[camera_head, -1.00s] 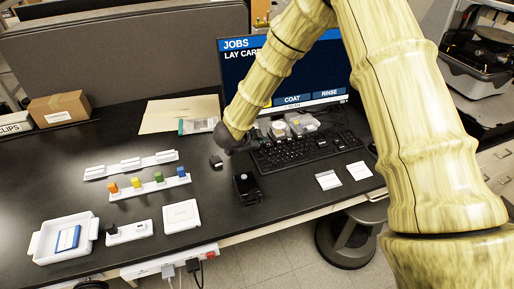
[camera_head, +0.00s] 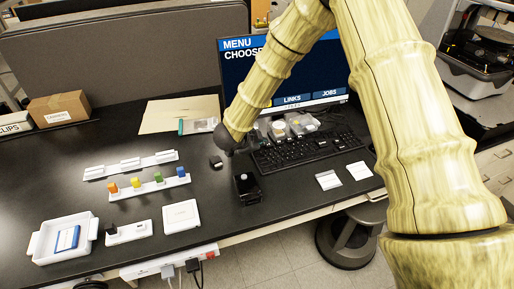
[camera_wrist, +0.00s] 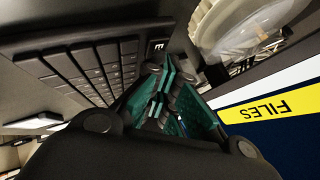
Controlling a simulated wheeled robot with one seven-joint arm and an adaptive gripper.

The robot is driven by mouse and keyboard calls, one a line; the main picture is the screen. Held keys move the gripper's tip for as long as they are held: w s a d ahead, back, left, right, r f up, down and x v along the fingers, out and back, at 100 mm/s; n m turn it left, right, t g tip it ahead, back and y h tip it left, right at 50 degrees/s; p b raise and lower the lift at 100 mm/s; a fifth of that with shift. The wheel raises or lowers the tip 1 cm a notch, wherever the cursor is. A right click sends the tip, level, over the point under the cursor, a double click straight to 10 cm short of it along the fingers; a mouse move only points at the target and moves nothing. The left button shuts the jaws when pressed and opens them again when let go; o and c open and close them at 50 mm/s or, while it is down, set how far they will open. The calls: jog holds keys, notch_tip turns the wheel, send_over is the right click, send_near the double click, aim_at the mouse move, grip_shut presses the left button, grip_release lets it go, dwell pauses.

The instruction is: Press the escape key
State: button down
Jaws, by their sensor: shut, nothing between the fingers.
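The black keyboard (camera_head: 310,148) lies on the dark bench below the monitor; it also fills the upper left of the wrist view (camera_wrist: 85,62). A corner key with a pale marking (camera_wrist: 157,45), apparently the escape key, shows just beyond my fingertips in the wrist view. My gripper (camera_head: 238,150) is at the keyboard's left end, pointing down. In the wrist view its teal-padded fingers (camera_wrist: 163,88) are shut and empty, close to that key. I cannot tell whether they touch it. The monitor (camera_head: 285,75) reads MENU and CHOOSE, with LINKS and JOBS below, partly hidden by my arm.
Pale round containers (camera_head: 300,124) stand behind the keyboard. A black box-like item (camera_head: 247,188) stands in front of my gripper, with a small dark block (camera_head: 216,162) to its left. White racks and trays (camera_head: 150,187) occupy the left bench. White cards (camera_head: 328,180) lie front right.

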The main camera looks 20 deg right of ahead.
jog(key=shift+r, duration=0.15)
jog(key=shift+s+r+p, duration=0.1)
jog(key=shift+r+p, duration=0.5)
jog(key=shift+r, duration=0.05)
jog(key=shift+r, duration=0.1)
jog(key=shift+s+r+p, duration=0.2)
jog(key=shift+r+p, duration=1.55)
jog(key=shift+r, duration=0.65)
